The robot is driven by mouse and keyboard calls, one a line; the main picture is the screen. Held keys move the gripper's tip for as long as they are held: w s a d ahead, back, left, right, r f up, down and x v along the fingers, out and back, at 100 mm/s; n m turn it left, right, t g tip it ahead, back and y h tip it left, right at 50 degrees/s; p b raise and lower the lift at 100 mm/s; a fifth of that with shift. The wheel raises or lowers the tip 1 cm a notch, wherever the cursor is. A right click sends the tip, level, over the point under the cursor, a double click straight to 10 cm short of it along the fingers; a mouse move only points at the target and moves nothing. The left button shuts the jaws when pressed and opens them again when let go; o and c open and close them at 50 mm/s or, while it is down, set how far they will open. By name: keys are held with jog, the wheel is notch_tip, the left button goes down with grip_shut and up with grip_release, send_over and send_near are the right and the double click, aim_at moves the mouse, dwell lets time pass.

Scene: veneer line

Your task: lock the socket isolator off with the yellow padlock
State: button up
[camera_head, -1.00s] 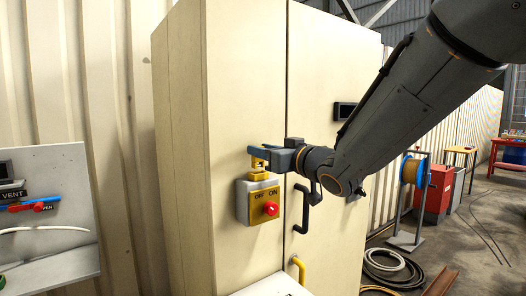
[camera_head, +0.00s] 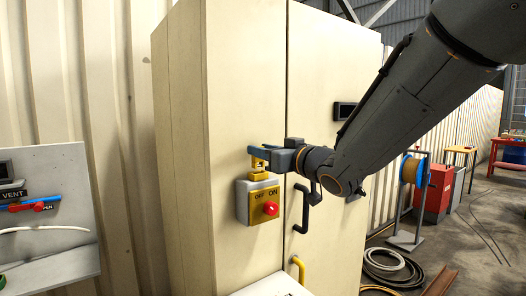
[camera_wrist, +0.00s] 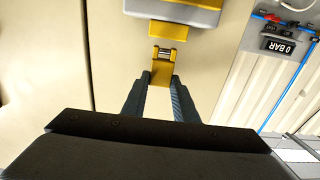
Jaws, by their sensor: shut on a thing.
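The socket isolator (camera_head: 243,204) is a yellow and grey box on the cream cabinet door, marked OFF and ON, with a red knob (camera_head: 271,209). I cannot tell which mark the knob points to. My gripper (camera_head: 258,154) is just above the box, shut on the yellow padlock (camera_wrist: 161,71). In the wrist view, the padlock is between the fingertips (camera_wrist: 162,80), its metal shackle close to the isolator's yellow edge (camera_wrist: 168,31). I cannot tell whether the shackle passes through anything. The fingers partly hide the padlock in the head view.
The cabinet (camera_head: 240,80) has a black handle (camera_head: 301,210) right of the isolator and a yellow handle (camera_head: 298,269) lower down. A panel marked VENT (camera_head: 60,245) stands at the left. Hoses (camera_head: 395,268) lie on the floor at the right.

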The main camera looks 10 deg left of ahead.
jog(key=shift+f+b, duration=1.05)
jog(key=shift+f, duration=0.4)
jog(key=o, duration=1.2)
jog(key=shift+c, duration=0.2)
jog(key=shift+d, duration=0.1)
jog(key=b+v, duration=0.2)
jog(key=v, duration=0.5)
jog(key=shift+s+d, duration=0.25)
